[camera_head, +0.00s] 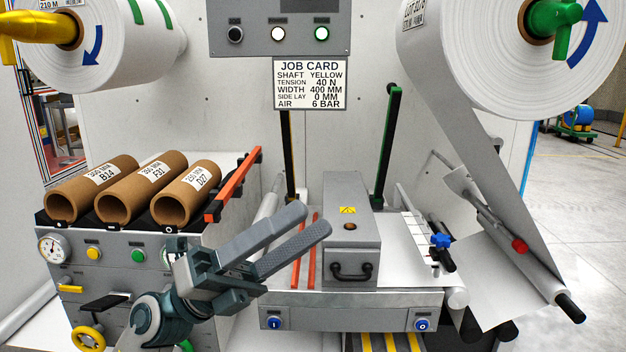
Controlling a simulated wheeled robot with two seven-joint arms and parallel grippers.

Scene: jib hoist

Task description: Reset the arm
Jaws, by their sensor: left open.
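My left gripper (308,222) comes in from the lower left, with its two grey ridged fingers pointing up and to the right. Its fingers are apart and nothing shows between them. It is in front of the gap between the core rack and the grey box (352,225) with a black handle. My left arm's wrist shows below it at the bottom left. My right gripper is not in view.
Several brown cores, including one marked D27 (188,196), lie on a rack at left. A job card (310,84) hangs under a button panel (280,27). White rolls (112,40) (490,60) are at both upper corners. A white web slopes down at right.

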